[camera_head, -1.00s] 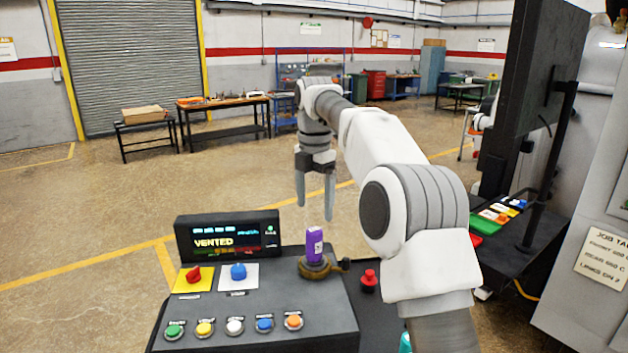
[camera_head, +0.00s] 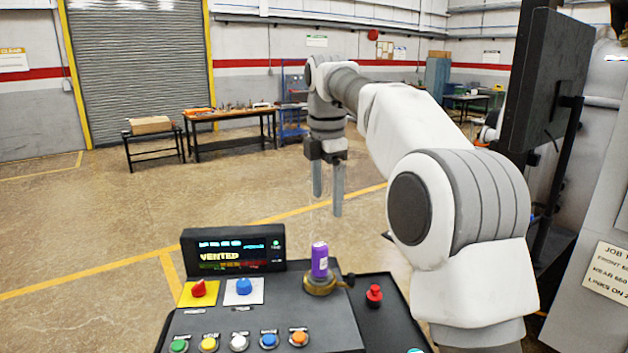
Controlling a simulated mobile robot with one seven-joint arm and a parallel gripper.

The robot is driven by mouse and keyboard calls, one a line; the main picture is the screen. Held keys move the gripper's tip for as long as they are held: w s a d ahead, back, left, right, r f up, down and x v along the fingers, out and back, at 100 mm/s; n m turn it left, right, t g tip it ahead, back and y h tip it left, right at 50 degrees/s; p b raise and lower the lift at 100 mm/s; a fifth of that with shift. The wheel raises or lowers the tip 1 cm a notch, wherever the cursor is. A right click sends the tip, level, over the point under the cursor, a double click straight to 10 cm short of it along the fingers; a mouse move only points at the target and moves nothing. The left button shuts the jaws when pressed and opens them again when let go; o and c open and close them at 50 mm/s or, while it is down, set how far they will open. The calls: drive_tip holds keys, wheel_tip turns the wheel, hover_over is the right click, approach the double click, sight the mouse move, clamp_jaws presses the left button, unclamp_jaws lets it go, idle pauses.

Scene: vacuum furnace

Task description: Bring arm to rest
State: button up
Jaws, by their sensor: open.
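My gripper (camera_head: 328,204) hangs from my raised arm with its two grey fingers pointing down. The fingers are apart and nothing is between them. In the picture it is above the purple padlock-like piece (camera_head: 320,260), and there is a gap between them. The purple piece stands upright on a brass-coloured round fitting (camera_head: 320,285) on the control panel (camera_head: 262,312). My arm reaches across the right half of the view and hides part of what lies behind it.
The panel has a display reading VENTED (camera_head: 232,250), a red knob (camera_head: 198,288), a blue knob (camera_head: 244,286), several coloured buttons and a red mushroom button (camera_head: 374,294). A dark monitor (camera_head: 542,80) stands at right. Open floor lies beyond the panel, with work tables (camera_head: 232,115) behind.

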drive_tip(key=s+d+m+t+b, duration=0.1)
drive_tip(key=s+d+m, duration=0.4)
drive_tip(key=s, duration=0.4)
drive_tip(key=s+d+m+t+b, duration=0.1)
drive_tip(key=s+d+m, duration=0.1)
drive_tip(key=s+m, duration=0.55)
drive_tip(key=s+d+f+m+t+b, duration=0.1)
drive_tip(key=s+d+f+m, duration=0.3)
drive_tip(key=s+f+m, duration=0.6)
drive_tip(key=s+f+t, duration=0.1)
drive_tip(key=s+f, duration=0.2)
drive_tip(key=s, duration=0.2)
drive_tip(key=shift+s+d+m, duration=0.15)
drive_tip(key=shift+s+m, duration=0.2)
drive_tip(key=shift+s, duration=0.05)
